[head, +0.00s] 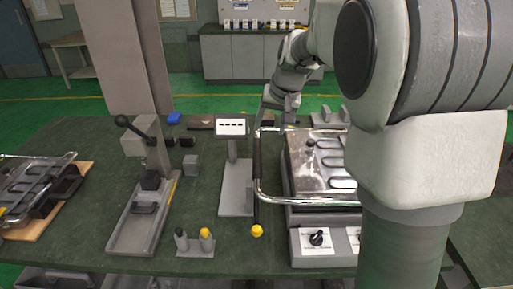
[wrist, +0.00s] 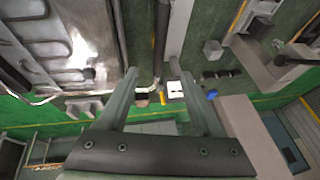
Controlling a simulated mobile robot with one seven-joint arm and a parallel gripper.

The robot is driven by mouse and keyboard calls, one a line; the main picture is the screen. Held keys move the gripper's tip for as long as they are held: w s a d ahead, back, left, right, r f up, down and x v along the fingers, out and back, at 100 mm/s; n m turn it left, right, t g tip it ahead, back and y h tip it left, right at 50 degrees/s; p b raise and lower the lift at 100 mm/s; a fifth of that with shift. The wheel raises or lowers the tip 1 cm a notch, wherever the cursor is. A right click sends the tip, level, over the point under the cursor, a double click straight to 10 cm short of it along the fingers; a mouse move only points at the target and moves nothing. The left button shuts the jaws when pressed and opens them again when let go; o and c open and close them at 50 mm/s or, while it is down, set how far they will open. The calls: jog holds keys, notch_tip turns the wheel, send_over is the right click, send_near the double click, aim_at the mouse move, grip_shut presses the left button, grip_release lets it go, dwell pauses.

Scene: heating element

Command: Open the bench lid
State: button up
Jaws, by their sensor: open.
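The bench unit (head: 306,219) is a grey box at the centre right, its metal top plate (head: 306,172) carrying a looped heating element. A chrome rail frame with a long black grip bar (head: 257,178) runs along its left side. The bar also shows in the wrist view (wrist: 161,42). My gripper (head: 277,107) is over the far end of this bar, fingers spread. In the wrist view my gripper (wrist: 158,76) is open and empty, the bar in line with the gap between its fingers. Contact cannot be told. My arm hides the unit's right side.
A display stand (head: 234,172) stands close left of the bar. A lever press (head: 145,205) and a second chrome-railed unit (head: 38,190) are farther left. Two small posts (head: 195,243) stand at the front.

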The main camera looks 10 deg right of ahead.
aim_at(258, 157)
jog(key=b+x, duration=0.1)
jog(key=x, duration=1.6)
jog(key=shift+w+f, duration=0.2)
jog(key=shift+f, duration=0.05)
grip_shut()
dwell(0.7)
